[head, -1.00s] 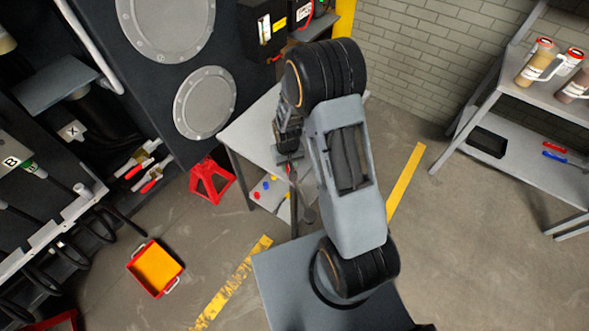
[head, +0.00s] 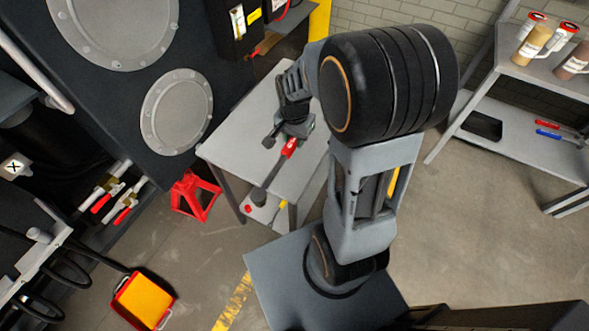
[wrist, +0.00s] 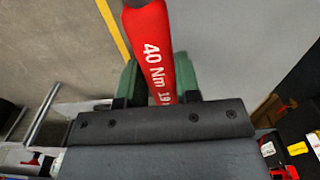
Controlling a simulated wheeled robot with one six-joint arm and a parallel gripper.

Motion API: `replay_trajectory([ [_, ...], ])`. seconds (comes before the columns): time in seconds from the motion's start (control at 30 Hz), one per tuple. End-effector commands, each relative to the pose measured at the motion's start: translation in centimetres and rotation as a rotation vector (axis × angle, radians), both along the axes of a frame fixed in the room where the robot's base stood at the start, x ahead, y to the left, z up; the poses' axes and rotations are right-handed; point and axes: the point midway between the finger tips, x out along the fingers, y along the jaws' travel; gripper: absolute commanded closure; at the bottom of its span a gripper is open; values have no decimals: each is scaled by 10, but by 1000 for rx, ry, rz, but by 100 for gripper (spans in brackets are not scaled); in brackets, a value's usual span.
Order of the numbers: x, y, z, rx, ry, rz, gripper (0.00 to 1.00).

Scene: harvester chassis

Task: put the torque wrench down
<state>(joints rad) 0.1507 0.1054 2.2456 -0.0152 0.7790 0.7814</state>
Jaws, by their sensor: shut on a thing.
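The torque wrench has a red handle (wrist: 150,40) printed "40 Nm", which fills the upper middle of the wrist view. My gripper (wrist: 159,78) is shut on this handle, with a green finger on each side. In the head view, my gripper (head: 296,128) is over the grey worktable (head: 240,130). There the torque wrench (head: 290,148) shows its red part by the gripper and a dark shaft slanting down-left across the table's near edge. I cannot tell whether it touches the tabletop.
A red jack stand (head: 195,196) is left of the table, beside the dark chassis wall with round plates. A red-and-orange tray (head: 143,300) lies on the floor. A grey shelf (head: 560,75) with bottles stands at the right. The tabletop's left part is bare.

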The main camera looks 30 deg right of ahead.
Motion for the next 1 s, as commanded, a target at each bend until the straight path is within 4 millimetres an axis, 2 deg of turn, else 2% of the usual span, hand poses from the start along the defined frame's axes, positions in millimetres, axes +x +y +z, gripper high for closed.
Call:
replay_trajectory([
  [0.37,48,-73,-35,1,4,-26,100],
  [0.4,51,-77,-45,1,4,-25,100],
  [0.63,67,-97,-76,0,1,-24,100],
  [1.0,75,-109,-98,1,3,-22,100],
])
